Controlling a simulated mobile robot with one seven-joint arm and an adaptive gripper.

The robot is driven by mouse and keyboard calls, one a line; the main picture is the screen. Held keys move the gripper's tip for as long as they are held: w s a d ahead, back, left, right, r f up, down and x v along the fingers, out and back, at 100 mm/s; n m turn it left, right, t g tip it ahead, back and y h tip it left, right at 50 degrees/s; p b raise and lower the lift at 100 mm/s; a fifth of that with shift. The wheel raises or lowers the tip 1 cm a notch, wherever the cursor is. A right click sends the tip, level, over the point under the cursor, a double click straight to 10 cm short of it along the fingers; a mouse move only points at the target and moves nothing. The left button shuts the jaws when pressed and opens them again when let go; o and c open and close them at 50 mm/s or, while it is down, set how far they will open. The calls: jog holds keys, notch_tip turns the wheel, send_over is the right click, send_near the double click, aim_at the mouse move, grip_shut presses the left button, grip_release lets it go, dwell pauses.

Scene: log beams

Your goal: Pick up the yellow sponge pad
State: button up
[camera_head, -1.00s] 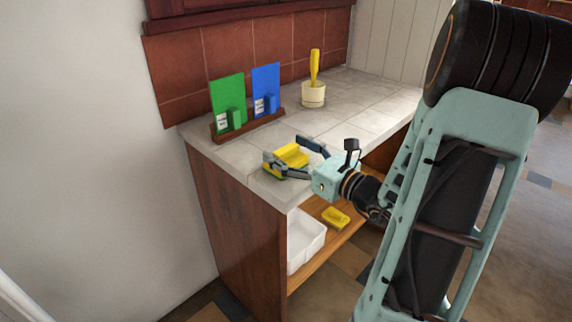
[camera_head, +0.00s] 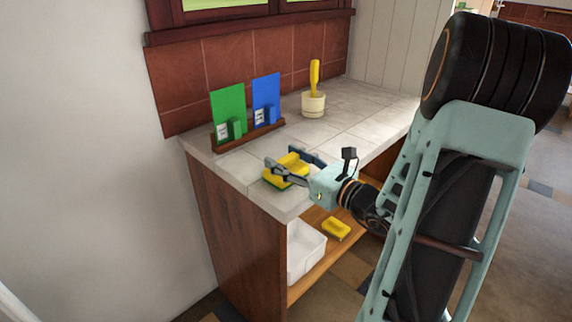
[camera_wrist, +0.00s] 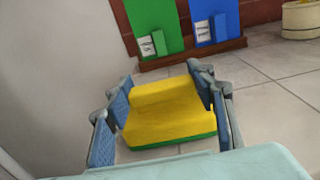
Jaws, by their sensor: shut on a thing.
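The yellow sponge pad (camera_head: 283,178) has a green underside and a raised yellow ridge. It is at the near left end of the tiled counter, and I cannot tell whether it touches the tiles. In the wrist view the sponge pad (camera_wrist: 168,122) sits between the blue-grey finger pads. My gripper (camera_head: 285,160) is shut on its raised ridge, one finger on each side. In the wrist view my gripper (camera_wrist: 162,82) shows its fingertips at the ridge's two ends.
A wooden rack (camera_head: 248,136) with a green board (camera_head: 228,108) and a blue board (camera_head: 266,95) stands behind. A cream pot (camera_head: 313,104) holds a yellow-handled tool. On the lower shelf are a white bin (camera_head: 305,250) and another yellow block (camera_head: 336,229). The counter's right part is clear.

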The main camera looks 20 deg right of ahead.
aim_at(286, 158)
notch_tip(286, 158, up, 3)
jog(key=shift+p, duration=0.65)
jog(key=s+r+p, duration=0.4)
jog(key=s+r, duration=0.6)
jog(key=s, duration=0.4)
jog(key=shift+d, duration=0.25)
